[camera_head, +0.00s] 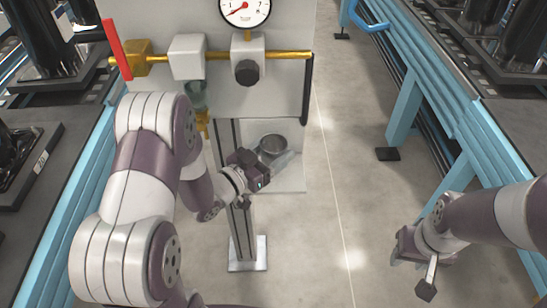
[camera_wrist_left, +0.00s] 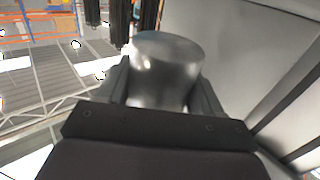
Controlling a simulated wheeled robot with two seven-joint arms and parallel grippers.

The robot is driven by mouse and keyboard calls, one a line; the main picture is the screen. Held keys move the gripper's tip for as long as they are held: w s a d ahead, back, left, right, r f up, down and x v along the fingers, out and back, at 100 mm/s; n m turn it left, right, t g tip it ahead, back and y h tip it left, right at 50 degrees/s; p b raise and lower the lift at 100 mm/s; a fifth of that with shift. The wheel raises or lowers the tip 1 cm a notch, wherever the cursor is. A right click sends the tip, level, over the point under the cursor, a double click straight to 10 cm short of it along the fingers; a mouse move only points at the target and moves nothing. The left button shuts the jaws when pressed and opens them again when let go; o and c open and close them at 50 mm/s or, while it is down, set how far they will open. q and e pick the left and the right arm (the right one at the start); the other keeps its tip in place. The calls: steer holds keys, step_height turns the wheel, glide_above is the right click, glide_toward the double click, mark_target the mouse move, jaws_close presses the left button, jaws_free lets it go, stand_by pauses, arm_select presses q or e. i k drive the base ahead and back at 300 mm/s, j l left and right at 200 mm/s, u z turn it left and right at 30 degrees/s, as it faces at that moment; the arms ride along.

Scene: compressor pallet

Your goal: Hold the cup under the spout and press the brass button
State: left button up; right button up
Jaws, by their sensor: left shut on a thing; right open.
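The grey metal cup (camera_head: 273,146) is upright in front of the panel's lower part. My left gripper (camera_head: 268,166) is shut on it; the left wrist view shows the cup (camera_wrist_left: 168,65) between the two fingers. A clear bowl (camera_head: 195,93) hangs under a white block, with a brass spout (camera_head: 203,124) below it, partly hidden by my left arm. The cup is to the right of this spout and lower in the picture, not beneath it. I cannot make out a separate brass button. My right gripper (camera_head: 411,274) is open and empty at the lower right, far from the panel.
The grey panel (camera_head: 285,90) carries a brass pipe (camera_head: 280,55), a gauge (camera_head: 244,10), a black knob (camera_head: 247,73) and a red lever (camera_head: 117,49). Blue-framed conveyors (camera_head: 500,130) stand on both sides. The floor (camera_head: 350,200) between panel and right conveyor is clear.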

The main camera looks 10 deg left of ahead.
mark_target(201, 125)
steer(key=k+j, duration=0.3)
steer(key=i+l+u, duration=0.1)
steer(key=u, duration=0.3)
steer(key=l+u, duration=0.15)
steer(key=u, duration=0.2)
steer(key=i+l+u, duration=0.1)
steer(key=u, duration=0.3)
